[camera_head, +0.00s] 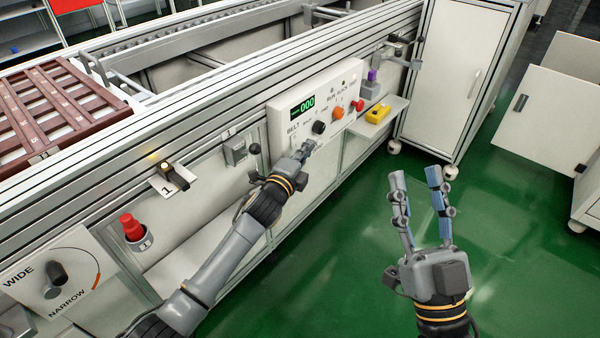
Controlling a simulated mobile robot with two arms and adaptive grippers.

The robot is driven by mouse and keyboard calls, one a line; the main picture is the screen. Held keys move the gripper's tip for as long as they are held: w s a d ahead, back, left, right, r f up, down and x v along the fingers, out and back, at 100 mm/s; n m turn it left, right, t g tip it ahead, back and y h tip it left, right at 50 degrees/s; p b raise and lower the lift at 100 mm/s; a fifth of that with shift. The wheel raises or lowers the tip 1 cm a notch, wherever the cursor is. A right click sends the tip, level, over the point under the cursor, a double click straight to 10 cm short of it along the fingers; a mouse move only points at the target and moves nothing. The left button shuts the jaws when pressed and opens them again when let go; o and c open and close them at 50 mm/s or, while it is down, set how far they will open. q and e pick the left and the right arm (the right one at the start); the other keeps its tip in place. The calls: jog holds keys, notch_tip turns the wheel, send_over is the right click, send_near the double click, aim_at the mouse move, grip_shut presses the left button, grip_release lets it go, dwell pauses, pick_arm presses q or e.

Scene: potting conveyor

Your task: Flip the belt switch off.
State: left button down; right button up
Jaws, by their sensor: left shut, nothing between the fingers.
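The white control panel (282,113) is fixed to the side of the conveyor frame, with a green display (303,106) reading 000. The word BELT is printed at its lower left. My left gripper (307,147) is shut and empty, with its fingertips at the panel's lower edge just below and right of that word. The belt switch is not clearly visible there; the gripper may cover it. I cannot tell whether the fingertips touch it. My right gripper (415,176) is open and empty above the green floor, apart from the panel.
The panel also carries a black knob (318,127), an orange button (338,113) and a red button (357,105). A red button (131,226) and a WIDE/NARROW dial (56,276) are at left.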

pick_arm(q)
jog(key=p+v, duration=0.3)
jog(key=v, duration=0.7)
jog(key=shift+r, duration=0.15)
pick_arm(e)
notch_tip(320, 180, down, 14)
jog(key=w+d+g+h, duration=0.1)
jog(key=w+g+h, duration=0.2)
jog(key=g, duration=0.6)
jog(key=shift+r, duration=0.2)
pick_arm(q)
jog(key=shift+d, duration=0.1)
pick_arm(e)
jog(key=shift+d, duration=0.1)
